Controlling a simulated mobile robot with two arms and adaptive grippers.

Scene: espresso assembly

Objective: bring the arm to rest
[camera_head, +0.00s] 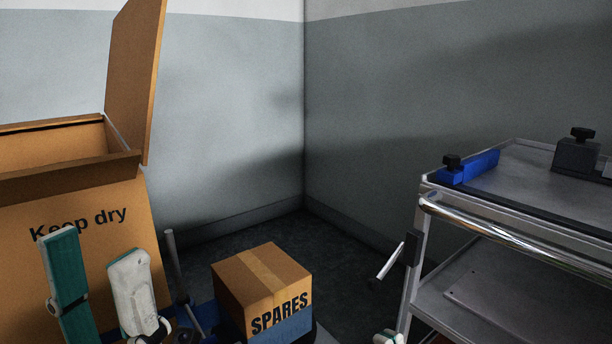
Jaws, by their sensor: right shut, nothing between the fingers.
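Neither of my grippers shows clearly; I see no fingertips in the head view. Teal and white parts rise at the lower left in front of a cardboard box, and look like my own arm links. A small white and teal piece shows at the bottom edge right of centre; I cannot tell what part it is.
An open cardboard box (95,225) marked "Keep dry" stands at left, flap up. A metal cart (520,185) at right carries a blue block (468,167) and dark fixture (576,156). Dark floor shows between them.

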